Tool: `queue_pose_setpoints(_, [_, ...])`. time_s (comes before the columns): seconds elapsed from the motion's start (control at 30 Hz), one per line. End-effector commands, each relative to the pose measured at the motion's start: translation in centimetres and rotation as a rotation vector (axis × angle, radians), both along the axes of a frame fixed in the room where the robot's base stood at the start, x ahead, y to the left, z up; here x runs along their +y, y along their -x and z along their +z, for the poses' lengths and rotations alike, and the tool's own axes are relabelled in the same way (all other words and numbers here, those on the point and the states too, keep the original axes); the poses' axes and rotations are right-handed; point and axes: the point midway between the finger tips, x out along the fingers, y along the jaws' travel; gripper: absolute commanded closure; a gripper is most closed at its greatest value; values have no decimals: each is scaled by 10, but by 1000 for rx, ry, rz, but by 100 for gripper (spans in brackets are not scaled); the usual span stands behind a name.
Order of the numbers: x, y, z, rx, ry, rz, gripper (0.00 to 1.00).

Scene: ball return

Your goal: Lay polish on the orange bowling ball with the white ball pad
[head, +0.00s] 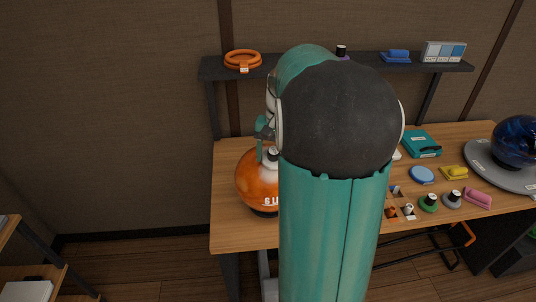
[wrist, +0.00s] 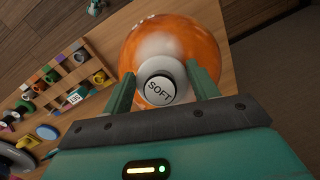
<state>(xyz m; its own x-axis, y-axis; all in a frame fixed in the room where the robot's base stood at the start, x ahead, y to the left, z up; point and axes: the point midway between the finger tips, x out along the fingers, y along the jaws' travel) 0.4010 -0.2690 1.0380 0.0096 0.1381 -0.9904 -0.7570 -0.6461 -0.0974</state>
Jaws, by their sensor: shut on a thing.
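The orange bowling ball (head: 257,186) sits at the left end of the wooden table, partly hidden behind my arm in the head view. In the wrist view the ball (wrist: 203,45) fills the top middle. My gripper (wrist: 162,85) is shut on the white ball pad (wrist: 148,67), whose dark-ringed knob top reads "SOFT". The pad lies over or against the ball's upper surface; I cannot tell whether it touches. A whitish patch (wrist: 165,42) shows on the orange beside the pad.
A wooden rack (wrist: 70,76) with several small knobs stands near the ball. A blue ball (head: 517,142) rests on a grey base (head: 490,170) at the right. A dark shelf (head: 215,68) above the table holds an orange ring (head: 243,56).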

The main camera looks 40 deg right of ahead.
Motion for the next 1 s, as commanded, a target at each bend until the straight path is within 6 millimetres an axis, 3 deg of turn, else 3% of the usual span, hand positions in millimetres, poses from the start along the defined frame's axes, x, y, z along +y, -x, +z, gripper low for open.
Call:
queue_pose_setpoints(0.17, [-2,2,-1,1,0,0,59])
queue_pose_setpoints(0.57, [19,-12,1,1,0,0,59])
queue_pose_setpoints(1.0, [-3,2,-2,2,0,-3,59])
